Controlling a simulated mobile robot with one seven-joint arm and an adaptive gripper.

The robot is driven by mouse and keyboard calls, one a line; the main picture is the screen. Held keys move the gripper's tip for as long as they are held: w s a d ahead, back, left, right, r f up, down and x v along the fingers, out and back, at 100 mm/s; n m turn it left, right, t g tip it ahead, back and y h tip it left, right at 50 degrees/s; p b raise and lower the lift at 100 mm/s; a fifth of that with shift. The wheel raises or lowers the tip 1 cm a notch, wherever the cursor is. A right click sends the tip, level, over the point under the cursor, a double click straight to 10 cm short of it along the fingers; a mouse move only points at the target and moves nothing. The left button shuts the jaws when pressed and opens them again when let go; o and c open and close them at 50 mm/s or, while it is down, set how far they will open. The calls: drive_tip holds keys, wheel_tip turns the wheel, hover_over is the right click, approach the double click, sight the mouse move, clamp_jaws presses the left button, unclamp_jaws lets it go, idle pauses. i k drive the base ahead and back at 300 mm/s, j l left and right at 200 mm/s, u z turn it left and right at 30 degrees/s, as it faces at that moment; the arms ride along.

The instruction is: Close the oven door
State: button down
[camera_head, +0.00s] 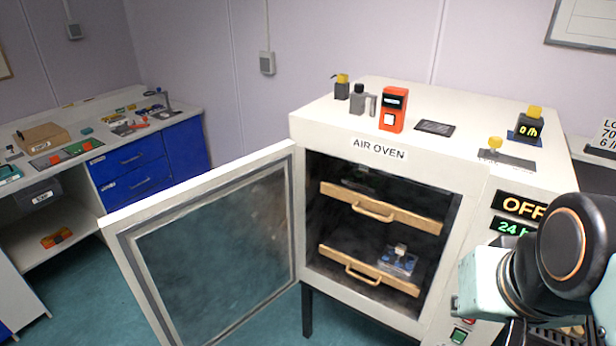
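The air oven (470,183) is a white cabinet on dark legs, with an "AIR OVEN" label on its front. Its door (205,255), white-framed with a large glass pane, is hinged on the left of the opening and stands wide open, swung out to the left. Inside are two wooden-fronted shelves with handles, an upper one (380,208) and a lower one (368,270). A small clear and blue item (398,260) sits on the lower shelf. My arm is at the lower right, in front of the oven's control side and apart from the door. My gripper's fingertips are not clearly visible.
On the oven top stand an orange-red device (393,109), small dark bottles and a yellow-topped block (530,123). A workbench (40,205) with blue drawers (135,165) stands behind the door at the left. Teal floor shows below the door.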

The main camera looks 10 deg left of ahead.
sight(201, 257)
drive_tip(key=j+z, duration=0.3)
drive_tip(key=j, duration=0.2)
drive_tip(key=k+j+z, duration=0.1)
drive_tip(key=j+z, duration=0.2)
drive_tip(key=j, duration=0.2)
drive_tip(key=k+j+z, duration=0.15)
drive_tip(key=j+z, duration=0.15)
drive_tip(key=j, duration=0.15)
drive_tip(key=k+j+z, duration=0.1)
drive_tip(key=j, duration=0.3)
drive_tip(key=k+j+z, duration=0.1)
drive_tip(key=j, duration=0.25)
drive_tip(key=k+j, duration=0.15)
drive_tip(key=j, duration=0.25)
drive_tip(key=k+j, duration=0.2)
drive_tip(key=j, duration=0.15)
drive_tip(key=k+j, duration=0.15)
drive_tip(key=j, duration=0.25)
drive_tip(key=k+j, duration=0.2)
drive_tip(key=j, duration=0.2)
drive_tip(key=k+j, duration=0.15)
drive_tip(key=j, duration=0.2)
drive_tip(key=i+j+z, duration=0.2)
drive_tip(key=j, duration=0.2)
drive_tip(key=i+j, duration=0.15)
drive_tip(key=j, duration=0.1)
